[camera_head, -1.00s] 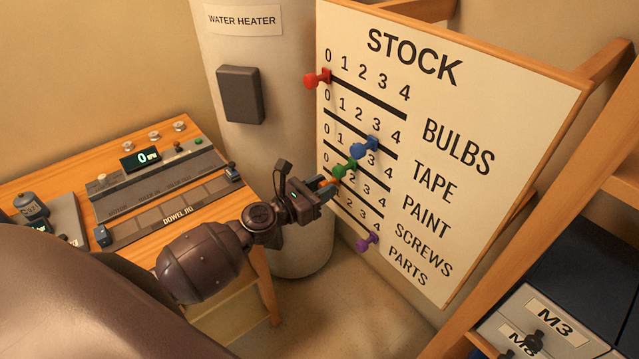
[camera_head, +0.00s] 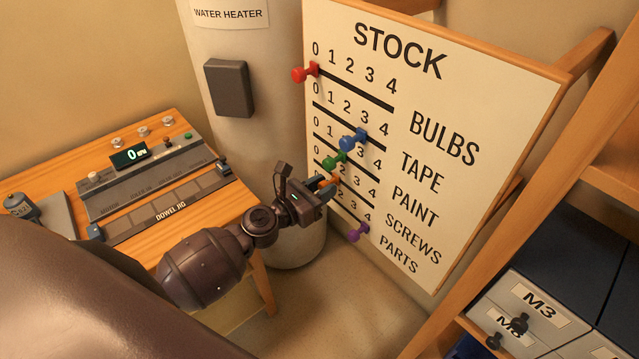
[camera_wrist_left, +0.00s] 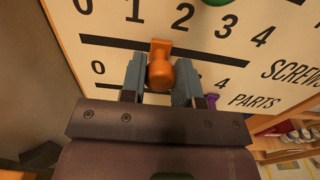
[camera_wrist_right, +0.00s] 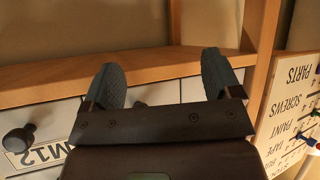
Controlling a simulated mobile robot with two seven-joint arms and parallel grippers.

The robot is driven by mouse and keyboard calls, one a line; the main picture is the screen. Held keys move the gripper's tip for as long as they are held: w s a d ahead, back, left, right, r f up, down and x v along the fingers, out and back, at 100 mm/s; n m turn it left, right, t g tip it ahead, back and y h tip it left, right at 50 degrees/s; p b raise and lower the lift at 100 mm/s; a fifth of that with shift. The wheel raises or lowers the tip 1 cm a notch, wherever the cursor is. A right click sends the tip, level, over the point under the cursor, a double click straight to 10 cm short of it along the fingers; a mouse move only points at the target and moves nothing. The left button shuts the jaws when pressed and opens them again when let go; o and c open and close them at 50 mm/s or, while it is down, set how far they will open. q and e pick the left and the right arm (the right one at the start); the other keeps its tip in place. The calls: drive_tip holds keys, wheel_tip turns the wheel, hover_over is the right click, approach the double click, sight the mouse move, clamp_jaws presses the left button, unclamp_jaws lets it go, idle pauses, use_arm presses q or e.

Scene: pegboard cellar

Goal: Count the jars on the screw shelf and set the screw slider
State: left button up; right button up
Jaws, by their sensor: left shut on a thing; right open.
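The STOCK board (camera_head: 470,110) carries several slider rows. My left gripper (camera_head: 326,186) is shut on the orange SCREWS slider knob, which shows best in the left wrist view (camera_wrist_left: 160,72). The knob sits on its black track between the 1 and the 2; the fingers hide part of the track. My right gripper (camera_wrist_right: 163,78) is open and empty, facing pale drawers with dark knobs (camera_wrist_right: 18,138). I cannot make out the screw-shelf jars. Small items (camera_wrist_left: 298,133) on a wooden shelf at the left wrist view's right edge are too small to identify.
Other sliders are red (camera_head: 304,73), blue (camera_head: 352,140), green (camera_head: 334,160) and purple (camera_head: 357,232). The water heater (camera_head: 240,150) stands left of the board. A wooden bench (camera_head: 60,165) with a dowel jig is at left. The M3 drawer (camera_head: 540,305) is at lower right.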

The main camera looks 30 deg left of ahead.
use_arm(q)
drive_tip(key=shift+s+d+p, duration=0.25)
drive_tip(key=shift+s+d, duration=0.05)
drive_tip(key=shift+d, duration=0.35)
drive_tip(key=shift+s+d+p, duration=0.25)
drive_tip(key=shift+d, duration=0.35)
drive_tip(key=shift+s+d, duration=0.1)
drive_tip(key=shift+d, duration=0.15)
drive_tip(key=shift+s+d, duration=0.15)
drive_tip(key=shift+d, duration=0.2)
drive_tip(key=shift+s+d, duration=0.2)
drive_tip(key=shift+d, duration=0.4)
drive_tip(key=o, duration=1.1)
drive_tip(key=shift+c, duration=0.2)
drive_tip(key=o, duration=0.4)
drive_tip(key=shift+o, duration=0.2)
drive_tip(key=shift+s, duration=0.25)
